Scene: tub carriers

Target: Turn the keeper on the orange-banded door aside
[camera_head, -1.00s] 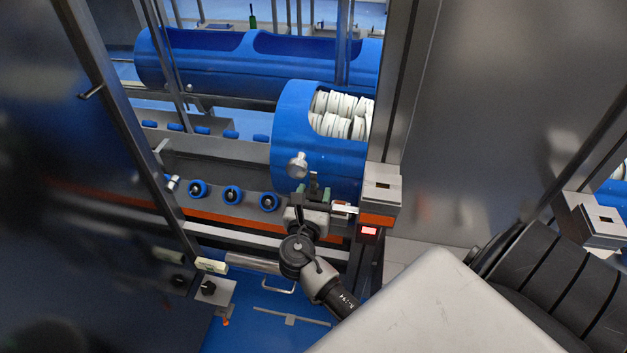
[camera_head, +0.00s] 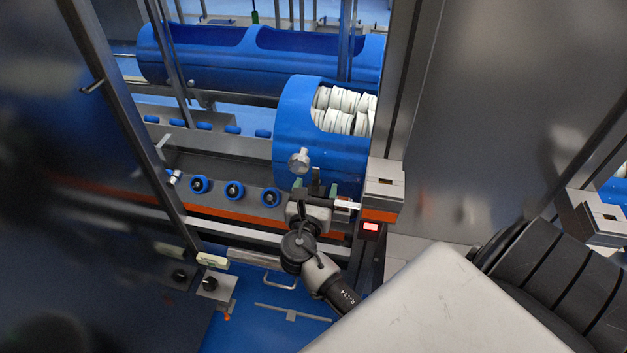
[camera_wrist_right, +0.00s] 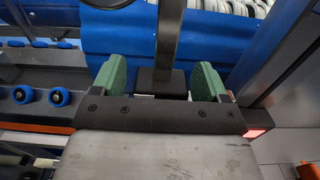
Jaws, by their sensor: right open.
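A grey latch box (camera_head: 383,187) with an orange band (camera_head: 378,215) sits on the upright metal post. A pale bar (camera_head: 347,205) reaches from its left side toward my right gripper. My right gripper (camera_head: 315,187) is open, with green fingertips in front of the blue drum. A dark upright piece stands between the fingers; in the right wrist view this dark bar (camera_wrist_right: 168,45) lies between the green fingers with a gap on each side. I cannot tell for sure whether it is the keeper. My left gripper is not in view.
A blue drum (camera_head: 295,120) holding white discs is behind the gripper. Several blue-rimmed rollers (camera_head: 233,191) line the rail to the left. A red lit indicator (camera_head: 371,227) is under the latch box. Metal posts stand on both sides.

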